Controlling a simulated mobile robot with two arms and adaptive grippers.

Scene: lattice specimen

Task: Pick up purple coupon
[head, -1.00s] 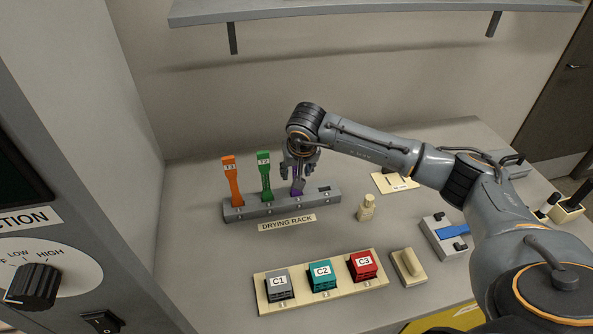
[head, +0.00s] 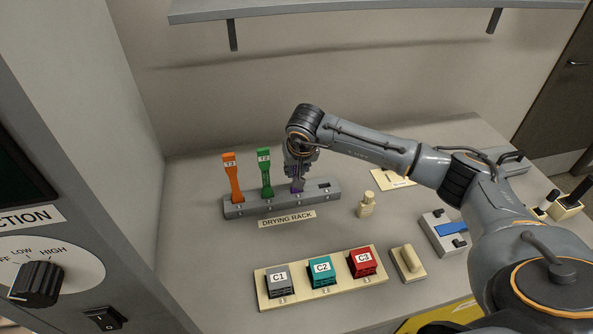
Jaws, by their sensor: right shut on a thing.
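The purple coupon (head: 298,185) stands upright in the grey drying rack (head: 250,209), in a slot to the right of the green coupon (head: 265,172) and the orange coupon (head: 233,180). My right gripper (head: 299,174) is over the rack and shut on the upper part of the purple coupon. The gripper hides the coupon's top; its lower part shows below the fingers, at the rack. My left gripper is not in view.
The orange and green coupons stand close on the left. A shelf (head: 370,12) hangs above on the wall. A small cream bottle (head: 366,206) stands right of the rack. In front is a tray (head: 322,298) with grey, teal and red blocks. The counter's left part is clear.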

